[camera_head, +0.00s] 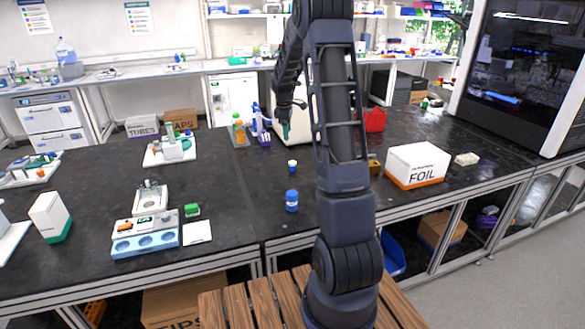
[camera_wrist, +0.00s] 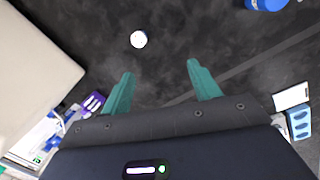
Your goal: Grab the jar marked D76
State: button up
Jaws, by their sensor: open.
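A small jar (camera_head: 292,167) with a white lid and a dark blue body stands upright on the black bench. In the wrist view its round white lid (camera_wrist: 138,39) shows from above, ahead of my fingertips and toward the left finger. A larger blue jar (camera_head: 291,201) stands nearer the bench's front edge; it is cut off at the top right of the wrist view (camera_wrist: 267,4). No D76 mark is readable on either jar. My gripper (camera_wrist: 160,69) is open and empty, its teal fingers apart above the bench. In the head view the gripper (camera_head: 286,131) is behind the small jar.
A FOIL box (camera_head: 418,165) stands to the right, with a red bin (camera_head: 375,120) behind it. A pale box (camera_wrist: 32,70) is close at the gripper's left in the wrist view. Bottles (camera_head: 239,131) stand left of the gripper. The bench around the two jars is clear.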

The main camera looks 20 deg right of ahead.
aim_at(292, 162)
jog(key=w+d+f+n, duration=0.1)
jog(key=w+f, duration=0.1)
jog(key=f, duration=0.3)
jog(key=w+d+f+n, duration=0.1)
jog(key=w+f, duration=0.1)
jog(key=f, duration=0.4)
jog(key=w+d+f+n, duration=0.1)
jog(key=w+f, duration=0.1)
jog(key=f, duration=0.4)
jog(key=shift+w+d+g, duration=0.15)
jog(key=shift+w+g, duration=0.25)
jog(key=shift+s+d+f, duration=0.1)
jog(key=shift+d+f, duration=0.15)
jog(key=shift+f, duration=0.6)
jog(key=shift+s+d+f, duration=0.1)
jog(key=shift+d+f, duration=0.1)
jog(key=shift+f, duration=0.6)
jog(key=shift+d+f, duration=0.25)
jog(key=shift+f, duration=0.6)
jog(key=c, duration=1.1)
jog(key=shift+o, duration=0.2)
jog(key=shift+r, duration=0.15)
